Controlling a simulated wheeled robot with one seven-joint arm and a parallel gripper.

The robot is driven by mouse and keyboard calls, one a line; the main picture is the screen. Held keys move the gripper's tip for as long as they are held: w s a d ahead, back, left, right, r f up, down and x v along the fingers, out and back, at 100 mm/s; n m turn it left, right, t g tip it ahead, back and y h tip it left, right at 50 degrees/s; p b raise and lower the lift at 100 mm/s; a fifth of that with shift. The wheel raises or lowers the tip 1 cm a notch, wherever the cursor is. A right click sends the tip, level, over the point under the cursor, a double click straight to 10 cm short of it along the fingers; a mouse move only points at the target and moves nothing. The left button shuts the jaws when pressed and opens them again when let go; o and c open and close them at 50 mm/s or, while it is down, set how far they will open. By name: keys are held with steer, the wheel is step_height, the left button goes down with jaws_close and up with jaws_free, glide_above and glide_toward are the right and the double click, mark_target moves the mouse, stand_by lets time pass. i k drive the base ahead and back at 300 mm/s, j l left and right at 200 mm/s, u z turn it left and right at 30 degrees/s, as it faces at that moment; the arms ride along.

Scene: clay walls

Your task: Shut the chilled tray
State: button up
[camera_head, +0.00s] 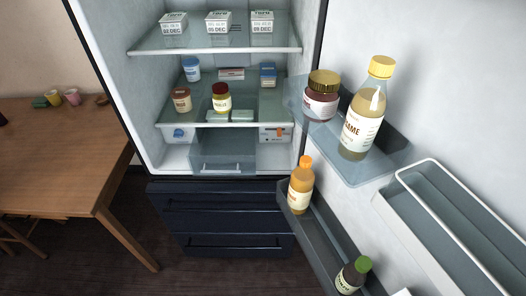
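The chilled tray appears to be the clear grey drawer (222,167) at the bottom of the open fridge, below the lower glass shelf. It has a pale bar handle across its front. Its front seems to stand forward of the shelf above, so it looks at least partly pulled out; how far is hard to tell. Its inside looks empty where I can see it. My gripper is not in view.
The fridge door (440,100) is swung open to the right, its bins holding bottles and a jar (321,98). Dark lower drawers (220,222) sit beneath the fridge compartment. A wooden table (60,160) stands at left. Dark floor lies in front.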

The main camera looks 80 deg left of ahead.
mark_target(238, 171)
steer(key=u, duration=2.1)
